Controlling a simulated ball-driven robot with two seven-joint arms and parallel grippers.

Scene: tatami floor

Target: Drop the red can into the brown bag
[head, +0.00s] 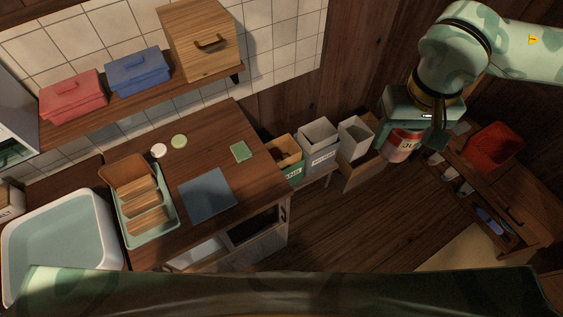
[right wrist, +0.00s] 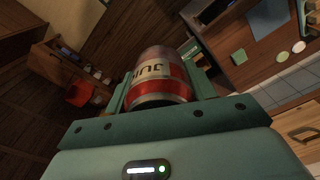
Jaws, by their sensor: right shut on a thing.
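The red can (head: 403,146), with a pale band and dark letters, is held between the fingers of my right gripper (head: 408,140) at the upper right of the head view. In the right wrist view the can (right wrist: 158,82) sits between both fingers of the gripper (right wrist: 160,85). My left gripper is not in view.
A white labelled bin (head: 319,146) and another pale bin (head: 354,138) stand between the brown container and the can. The wooden counter (head: 225,150) is at left. A red tray (head: 494,146) is on the right. Wooden floor (head: 370,225) lies open below.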

